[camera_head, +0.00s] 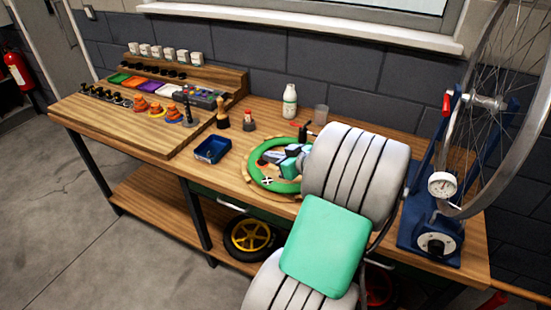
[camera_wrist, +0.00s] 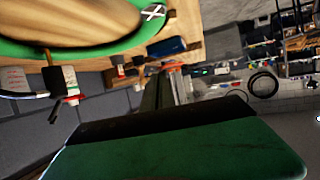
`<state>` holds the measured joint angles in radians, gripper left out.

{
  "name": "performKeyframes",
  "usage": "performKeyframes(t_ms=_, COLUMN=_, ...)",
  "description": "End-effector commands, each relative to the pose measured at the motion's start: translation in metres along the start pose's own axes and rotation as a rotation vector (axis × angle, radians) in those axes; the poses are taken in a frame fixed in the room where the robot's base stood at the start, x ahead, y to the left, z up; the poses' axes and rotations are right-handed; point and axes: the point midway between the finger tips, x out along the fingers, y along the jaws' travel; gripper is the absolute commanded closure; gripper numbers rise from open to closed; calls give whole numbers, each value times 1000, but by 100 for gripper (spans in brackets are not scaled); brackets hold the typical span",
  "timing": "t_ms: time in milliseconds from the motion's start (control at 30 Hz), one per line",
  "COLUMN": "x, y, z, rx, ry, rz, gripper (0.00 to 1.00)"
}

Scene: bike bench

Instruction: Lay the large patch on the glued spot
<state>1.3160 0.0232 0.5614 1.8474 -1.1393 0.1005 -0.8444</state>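A green inner tube ring (camera_head: 257,160) lies on a round wooden board on the bench. A white X mark (camera_head: 267,181) is on its near side. In the wrist view, the tube (camera_wrist: 85,50) fills the upper left, with the X (camera_wrist: 153,13) at its edge. My gripper (camera_head: 288,160) seems to be over the ring's right part, largely hidden behind my arm. I cannot pick out the large patch, nor any glue on the tube.
A small blue tray (camera_head: 212,149) stands left of the ring. A wheel stand (camera_head: 430,235) is at right. A wooden rack (camera_head: 130,115) with small parts fills the left.

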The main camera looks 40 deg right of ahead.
Motion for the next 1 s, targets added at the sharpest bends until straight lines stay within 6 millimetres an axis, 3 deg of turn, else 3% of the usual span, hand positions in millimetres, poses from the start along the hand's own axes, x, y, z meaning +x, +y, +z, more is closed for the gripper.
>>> performKeyframes(t_ms=167, x=-7, y=9, z=6, rx=-1, ry=-2, rz=7, gripper=100)
performKeyframes(t_ms=733, x=15, y=8, z=57, rx=0, ry=-2, rz=7, gripper=100)
performKeyframes(t_ms=1000, x=17, y=8, z=62, rx=-1, ry=-2, rz=7, gripper=100)
